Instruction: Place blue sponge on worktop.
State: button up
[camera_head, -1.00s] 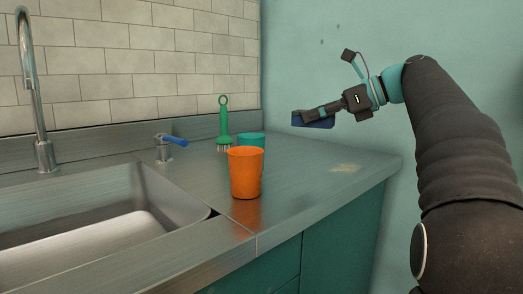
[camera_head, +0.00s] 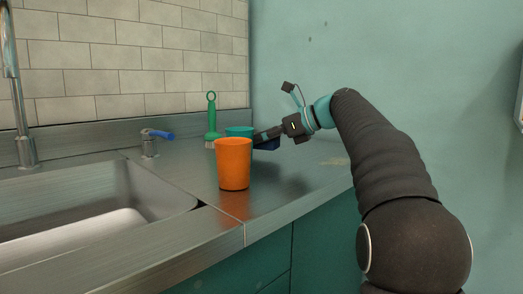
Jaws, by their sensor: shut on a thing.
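The blue sponge (camera_head: 268,144) is dark blue and partly hidden behind the orange cup and my gripper. My gripper (camera_head: 270,134) is shut on it, low over the back right part of the worktop (camera_head: 290,178). A shadow lies on the worktop below and in front of the gripper. I cannot tell whether the sponge touches the worktop surface.
An orange cup (camera_head: 233,165) stands just left of and in front of the sponge. A teal cup (camera_head: 240,131) and a green brush (camera_head: 211,120) stand behind it. The sink (camera_head: 90,210) with a tap (camera_head: 20,110) is left. A pale stain (camera_head: 337,161) marks the otherwise clear right side.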

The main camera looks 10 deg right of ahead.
notch_tip(320, 180, down, 3)
jog(key=shift+r+b, duration=0.2)
jog(key=shift+b, duration=0.15)
jog(key=o, duration=0.5)
jog(key=shift+c, duration=0.2)
jog(key=p+v, duration=0.2)
jog(key=v, duration=1)
jog(key=shift+s, duration=0.1)
